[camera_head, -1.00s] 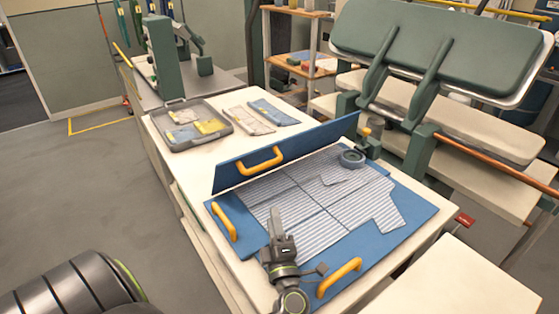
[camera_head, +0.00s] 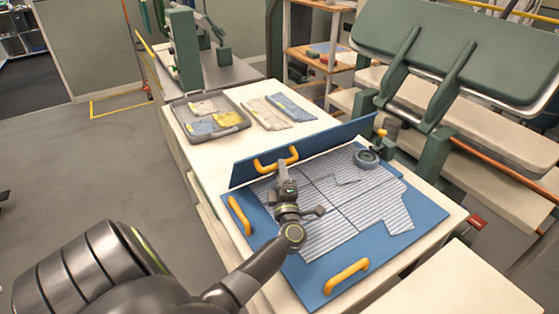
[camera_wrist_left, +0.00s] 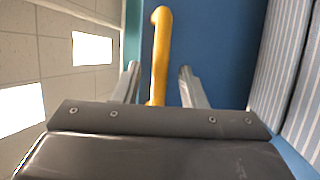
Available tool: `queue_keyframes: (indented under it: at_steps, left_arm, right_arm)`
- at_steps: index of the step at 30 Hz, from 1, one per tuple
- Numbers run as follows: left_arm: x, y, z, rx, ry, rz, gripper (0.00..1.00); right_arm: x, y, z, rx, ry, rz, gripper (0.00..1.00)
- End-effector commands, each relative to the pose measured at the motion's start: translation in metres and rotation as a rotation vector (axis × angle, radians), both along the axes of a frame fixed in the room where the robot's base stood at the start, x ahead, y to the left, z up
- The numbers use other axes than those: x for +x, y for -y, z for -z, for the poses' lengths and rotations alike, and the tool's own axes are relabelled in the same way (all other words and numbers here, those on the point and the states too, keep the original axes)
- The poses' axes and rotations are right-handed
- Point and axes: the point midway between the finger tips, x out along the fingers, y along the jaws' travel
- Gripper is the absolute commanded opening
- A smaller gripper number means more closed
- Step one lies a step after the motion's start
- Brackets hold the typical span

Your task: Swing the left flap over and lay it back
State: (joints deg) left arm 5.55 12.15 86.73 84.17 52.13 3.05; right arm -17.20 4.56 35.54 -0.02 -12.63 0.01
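A blue folding board (camera_head: 425,212) lies on the white table with a grey-striped shirt (camera_head: 345,190) spread flat on it. One blue flap (camera_head: 335,140) stands raised along the board's far side, with a yellow handle (camera_head: 265,166) on its face. My left gripper (camera_head: 285,172) is at this handle, above the shirt's edge. In the left wrist view the fingers (camera_wrist_left: 160,85) are open, with the yellow handle (camera_wrist_left: 161,50) between them; I cannot tell whether they touch it. The flap's blue face (camera_wrist_left: 220,50) lies behind. My right gripper is not in view.
Two more yellow handles are on the board's left (camera_head: 239,216) and front (camera_head: 346,276) edges. A grey tray (camera_head: 207,116) and folded cloths (camera_head: 291,107) lie behind the flap. A green press (camera_head: 455,50) stands at right.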

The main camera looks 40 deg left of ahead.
Motion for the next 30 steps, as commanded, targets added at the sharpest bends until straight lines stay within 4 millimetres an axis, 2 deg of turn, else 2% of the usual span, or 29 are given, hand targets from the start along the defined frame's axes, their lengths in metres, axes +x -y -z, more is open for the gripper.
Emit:
queue_keyframes:
  at_steps: [6, 17, 26, 30]
  left_arm:
    - [0.016, -0.019, -0.007, 0.001, 0.0, 0.0, 0.38]
    - [0.018, -0.022, -0.008, 0.0, 0.0, 0.0, 0.38]
    - [0.018, -0.022, -0.008, 0.0, 0.0, 0.0, 0.0]
    - [0.018, -0.022, -0.007, 0.0, 0.0, 0.0, 0.0]
  right_arm:
    - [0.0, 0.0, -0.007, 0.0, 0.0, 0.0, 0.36]
    - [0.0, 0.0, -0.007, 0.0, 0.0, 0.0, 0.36]
    - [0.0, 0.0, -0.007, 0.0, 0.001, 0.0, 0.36]
    - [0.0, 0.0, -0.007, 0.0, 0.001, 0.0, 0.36]
